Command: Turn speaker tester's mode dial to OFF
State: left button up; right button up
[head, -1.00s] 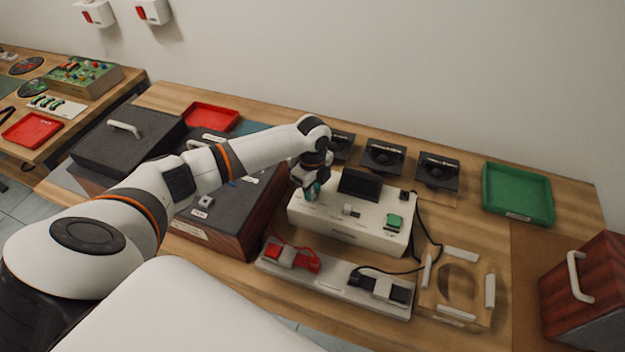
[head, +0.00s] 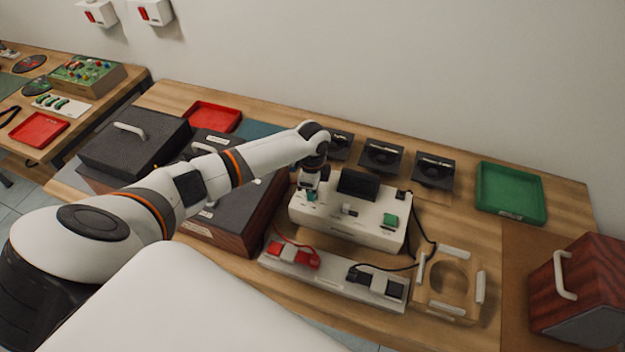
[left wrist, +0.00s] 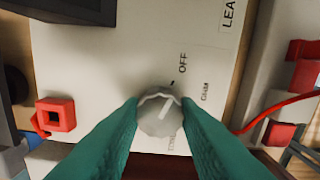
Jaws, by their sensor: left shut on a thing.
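The speaker tester (head: 345,229) is a cream box with a dark screen and a green button; it also fills the left wrist view (left wrist: 95,60). Its mode dial (left wrist: 160,112) is a light grey knurled knob with a pale pointer line, which slants to the upper right. The OFF label (left wrist: 183,62) and its dark mark are above and right of the knob. Other labels sit to its right and below. My left gripper (head: 311,197) has green fingertips closed on the dial's two sides (left wrist: 160,118). It hides the dial in the head view. My right gripper is out of view.
In front of the tester is a strip with red and black clamps (head: 335,280) and cables. A wooden ring fixture (head: 450,280) is to its right. Speakers (head: 381,157) stand behind, a dark cabinet (head: 235,225) stands left, and a green tray (head: 510,190) lies right.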

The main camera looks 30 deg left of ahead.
pick_arm(q)
jog(key=o, duration=1)
jog(key=shift+r, duration=0.15)
notch_tip(320, 180, up, 12)
jog(key=shift+f+b, duration=0.1)
jog(key=shift+b, duration=1.05)
